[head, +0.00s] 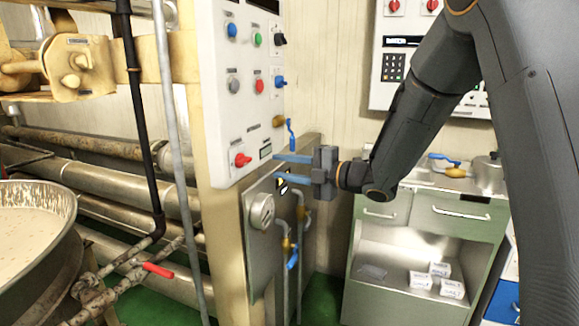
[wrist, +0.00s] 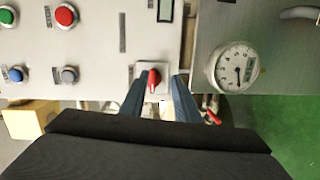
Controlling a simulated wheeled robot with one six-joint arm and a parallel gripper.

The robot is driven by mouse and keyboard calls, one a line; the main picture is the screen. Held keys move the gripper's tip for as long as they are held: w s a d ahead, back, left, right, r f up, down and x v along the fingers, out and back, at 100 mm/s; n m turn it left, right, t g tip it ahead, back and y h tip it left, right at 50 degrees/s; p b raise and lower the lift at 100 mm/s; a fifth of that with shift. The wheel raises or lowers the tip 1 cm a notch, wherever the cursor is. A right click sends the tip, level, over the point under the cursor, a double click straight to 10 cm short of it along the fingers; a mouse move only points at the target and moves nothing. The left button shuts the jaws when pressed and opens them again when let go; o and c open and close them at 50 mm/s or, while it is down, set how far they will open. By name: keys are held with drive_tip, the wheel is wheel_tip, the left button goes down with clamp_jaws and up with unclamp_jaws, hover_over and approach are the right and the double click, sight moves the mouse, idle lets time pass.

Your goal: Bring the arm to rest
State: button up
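My gripper (head: 277,168) is at the right edge of the white control panel (head: 222,120), in front of its lower part. Its two blue fingers point left and are spread apart with nothing between them. In the wrist view my gripper (wrist: 157,88) shows its fingers on either side of a red rotary switch (wrist: 154,80), with a gap on both sides. That switch also shows in the head view (head: 242,160), left of the fingertips. Whether a fingertip touches the panel is hard to tell. My arm reaches in from the upper right.
A round gauge (head: 262,212) sits on a metal box below the panel, near blue-handled valves (head: 292,260). A large pan (head: 35,230) and pipes fill the left. Green floor shows between panel and cabinet.

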drive_tip(key=s+d+f+m+t+h+p, duration=0.1)
drive_tip(key=s+d+f+m+h, duration=0.15)
drive_tip(key=d+m+h, duration=0.5)
drive_tip(key=s+d+f+m+t+h+p, duration=0.15)
drive_tip(key=d+f+m+h, duration=0.3)
drive_tip(key=d+m, duration=0.45)
drive_tip(key=s+d+f+m+g+h+p, duration=0.1)
drive_tip(key=s+d+f+m+g+h, duration=0.2)
drive_tip(key=s, duration=0.4)
drive_tip(key=s+d+f+m+g, duration=0.1)
drive_tip(key=s+d+m+g, duration=0.25)
drive_tip(key=s+d, duration=0.2)
drive_tip(key=s+a+f+m+g+p, duration=0.1)
drive_tip(key=s+m+g, duration=0.3)
drive_tip(key=s, duration=1.3)
drive_tip(key=shift+s+a+f+m, duration=0.2)
drive_tip(key=shift+s+f+m, duration=0.15)
drive_tip(key=shift+m, duration=0.75)
